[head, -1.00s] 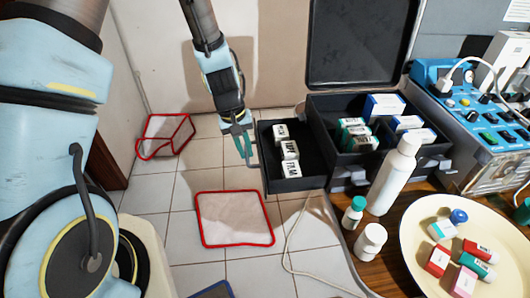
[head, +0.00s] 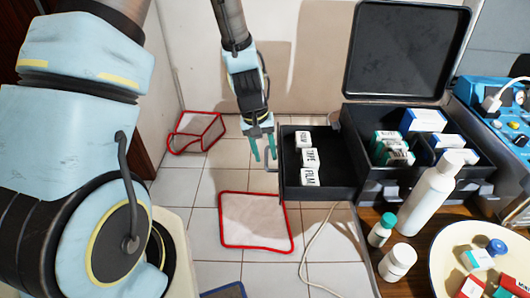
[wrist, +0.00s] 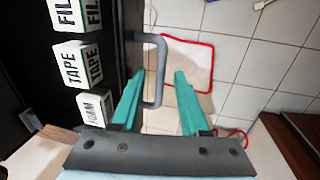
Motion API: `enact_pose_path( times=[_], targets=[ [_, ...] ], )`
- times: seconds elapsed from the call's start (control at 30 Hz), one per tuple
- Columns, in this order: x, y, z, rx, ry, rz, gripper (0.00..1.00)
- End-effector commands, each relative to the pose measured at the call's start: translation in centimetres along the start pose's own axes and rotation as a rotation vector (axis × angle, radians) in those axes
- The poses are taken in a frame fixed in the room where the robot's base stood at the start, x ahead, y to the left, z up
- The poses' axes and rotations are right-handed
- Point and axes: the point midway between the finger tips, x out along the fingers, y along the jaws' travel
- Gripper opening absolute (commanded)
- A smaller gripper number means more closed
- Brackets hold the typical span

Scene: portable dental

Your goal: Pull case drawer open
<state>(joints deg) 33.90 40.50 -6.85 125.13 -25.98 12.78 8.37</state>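The black case (head: 372,188) stands with its lid up. Its drawer (head: 345,160) is out to the left and holds white boxes marked FOAM, TAPE (wrist: 78,64) and FILM. The drawer's grey handle (wrist: 162,48) is on the drawer's left face. My gripper (head: 263,148) is at this face, pointing down, with teal fingers. In the wrist view, my gripper (wrist: 160,76) is open with a gap between its fingers. The handle's outer bar shows between the fingertips, nearer the left finger. I cannot tell whether either finger touches it.
A red-edged mat (head: 255,222) and a red-edged bin (head: 194,132) are on the tiled floor left of the case. A white bottle (head: 428,195) and small jars stand on the wooden table in front. A cream tray (head: 445,245) is at the right.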

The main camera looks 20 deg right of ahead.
Motion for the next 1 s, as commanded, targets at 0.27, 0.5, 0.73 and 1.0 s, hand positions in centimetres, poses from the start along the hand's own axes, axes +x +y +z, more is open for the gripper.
enact_pose_path(
  times=[0.27, 0.5, 0.73, 1.0],
  targets=[
    [-0.2, 0.0, 0.0, 0.0, 0.001, 0.0, 0.45],
    [-3.2, 0.0, -0.1, 0.001, 0.005, 0.0, 0.45],
    [-7.6, 0.0, -0.1, 0.001, 0.006, 0.001, 0.45],
    [-10.5, 0.0, 0.0, 0.0, 0.002, 0.0, 0.45]
  ],
)
